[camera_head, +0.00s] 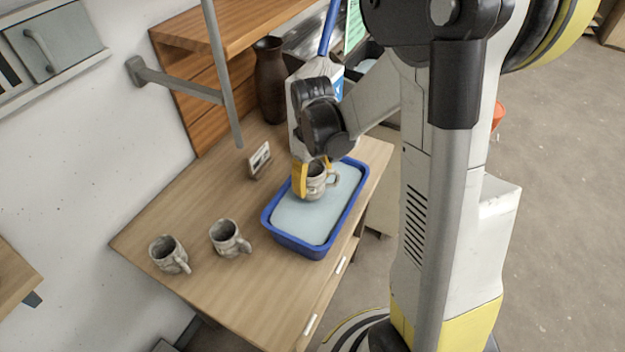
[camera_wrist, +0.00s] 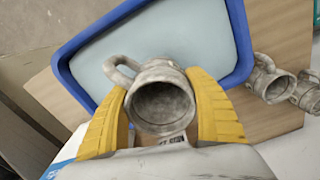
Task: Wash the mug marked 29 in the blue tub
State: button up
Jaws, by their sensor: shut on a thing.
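My gripper (camera_head: 314,178) is shut on a grey mottled mug (camera_head: 316,190), its yellow fingers on either side of it. In the wrist view the mug (camera_wrist: 160,98) sits between the fingers with its open mouth toward the camera and its handle to the upper left. The blue tub (camera_head: 290,243), full of pale liquid, is on the table, and the held mug is over or at the liquid; I cannot tell whether it touches. The tub rim also shows in the wrist view (camera_wrist: 243,45). No number is readable on the held mug.
Two similar mugs stand on the wooden table (camera_head: 200,285), one at the left (camera_head: 166,252) and one nearer the tub (camera_head: 228,237). A small card stand (camera_head: 259,160) and a dark brown vase (camera_head: 269,80) are behind. A grey post and bracket (camera_head: 180,87) rise at the left back.

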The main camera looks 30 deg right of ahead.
jog(key=shift+f, duration=0.15)
jog(key=shift+f+b, duration=3.7)
jog(key=shift+f, duration=0.55)
jog(key=shift+a, duration=0.1)
jog(key=shift+a, duration=0.55)
jog(key=shift+d, duration=1.25)
jog(key=shift+a, duration=0.1)
